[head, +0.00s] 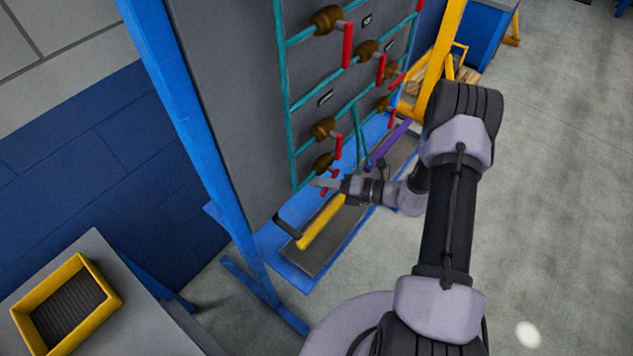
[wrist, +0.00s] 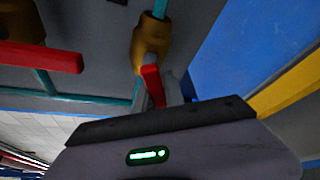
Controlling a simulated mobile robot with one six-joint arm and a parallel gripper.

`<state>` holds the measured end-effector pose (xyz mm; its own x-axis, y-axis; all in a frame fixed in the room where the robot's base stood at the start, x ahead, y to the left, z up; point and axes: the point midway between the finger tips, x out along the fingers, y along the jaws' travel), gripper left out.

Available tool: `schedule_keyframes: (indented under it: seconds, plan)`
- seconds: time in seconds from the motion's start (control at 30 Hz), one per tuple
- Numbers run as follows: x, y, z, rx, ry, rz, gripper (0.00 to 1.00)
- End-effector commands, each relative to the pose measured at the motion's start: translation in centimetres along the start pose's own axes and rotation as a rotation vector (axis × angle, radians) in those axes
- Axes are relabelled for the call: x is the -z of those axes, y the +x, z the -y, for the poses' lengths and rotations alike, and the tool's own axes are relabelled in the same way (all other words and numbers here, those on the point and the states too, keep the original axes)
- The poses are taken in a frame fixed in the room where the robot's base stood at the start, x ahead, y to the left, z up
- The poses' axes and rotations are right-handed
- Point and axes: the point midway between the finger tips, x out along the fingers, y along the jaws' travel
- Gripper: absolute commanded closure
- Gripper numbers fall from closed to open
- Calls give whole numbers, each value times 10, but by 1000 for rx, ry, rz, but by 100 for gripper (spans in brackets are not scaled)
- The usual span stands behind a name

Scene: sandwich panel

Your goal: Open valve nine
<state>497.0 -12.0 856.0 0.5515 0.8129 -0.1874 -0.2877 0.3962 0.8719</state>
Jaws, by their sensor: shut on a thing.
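A grey upright panel (head: 235,110) carries teal pipes and several brass valves with red lever handles. My gripper (head: 322,183) is at the lowest valve (head: 322,161), near the panel's bottom edge. In the wrist view that valve's brass body (wrist: 152,42) sits on a teal pipe, and its red handle (wrist: 152,82) runs down between my fingers. My gripper is shut on this handle, and the fingers hide part of it. The valve's number cannot be read in either view.
Another red handle (wrist: 40,57) sticks out close by on the left in the wrist view. A blue frame post (head: 190,130) stands left of the panel. Below lies a ledge with a yellow bar (head: 322,222) and a purple bar (head: 388,145).

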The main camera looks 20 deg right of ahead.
Motion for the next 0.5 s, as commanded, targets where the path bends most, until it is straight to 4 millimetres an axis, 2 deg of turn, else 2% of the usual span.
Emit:
schedule_keyframes:
  seconds: [0.13, 0.17, 0.27, 0.5]
  plan:
    - [1, 0, 0, 0, -1, -2, 100]
    - [1, 0, 0, 0, -1, -2, 84]
    - [0, 0, 0, 0, -1, -2, 64]
    - [0, 0, 0, 0, -2, -1, 64]
